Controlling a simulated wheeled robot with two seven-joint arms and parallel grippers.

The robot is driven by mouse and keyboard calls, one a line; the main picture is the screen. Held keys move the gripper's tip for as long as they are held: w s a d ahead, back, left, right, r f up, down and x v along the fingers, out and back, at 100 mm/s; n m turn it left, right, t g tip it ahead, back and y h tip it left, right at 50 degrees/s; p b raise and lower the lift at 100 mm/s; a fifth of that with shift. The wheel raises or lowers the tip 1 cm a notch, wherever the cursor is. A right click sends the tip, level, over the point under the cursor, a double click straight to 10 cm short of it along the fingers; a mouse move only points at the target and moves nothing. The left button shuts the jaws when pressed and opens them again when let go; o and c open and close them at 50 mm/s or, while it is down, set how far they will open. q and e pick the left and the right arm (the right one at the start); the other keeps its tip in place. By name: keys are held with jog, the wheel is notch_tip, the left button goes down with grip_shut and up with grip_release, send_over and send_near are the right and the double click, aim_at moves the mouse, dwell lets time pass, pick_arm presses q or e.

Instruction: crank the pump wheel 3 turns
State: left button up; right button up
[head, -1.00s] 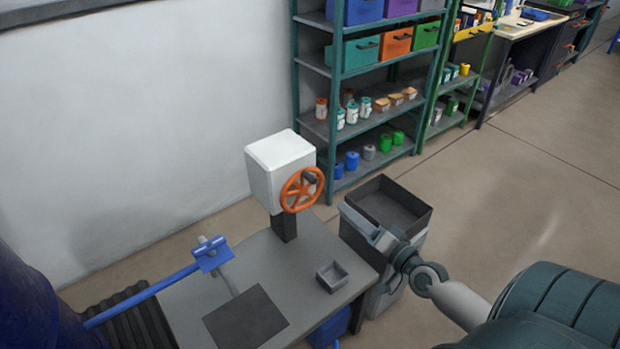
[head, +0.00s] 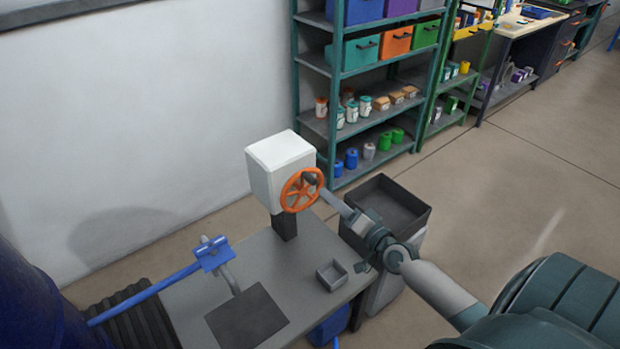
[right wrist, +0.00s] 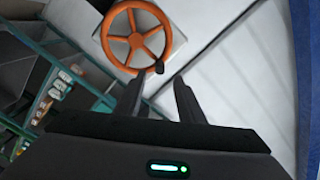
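The orange pump wheel (head: 302,190) is mounted on the front of a white box (head: 281,165) on a dark post at the back of the grey table. In the right wrist view the spoked wheel (right wrist: 137,37) shows with a dark handle knob (right wrist: 158,67) on its rim. My right gripper (head: 328,194) reaches in from the right, close to the wheel's right side. In the right wrist view its two fingers (right wrist: 158,85) are apart and empty, with the knob just beyond and between the tips. Whether they touch it is unclear.
A small grey tray (head: 332,275) and a dark square mat (head: 247,316) lie on the table (head: 275,262). A dark open bin (head: 412,207) stands right of it, beneath my right arm. Shelves (head: 338,95) stand behind.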

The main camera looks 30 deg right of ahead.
aim_at(314, 183)
jog(key=w, duration=1)
jog(key=shift+w+a+p, duration=0.1)
jog(key=shift+a+p, duration=0.2)
jog(key=shift+a, duration=0.1)
jog(key=c, duration=0.7)
jog(key=shift+r, duration=0.15)
grip_shut()
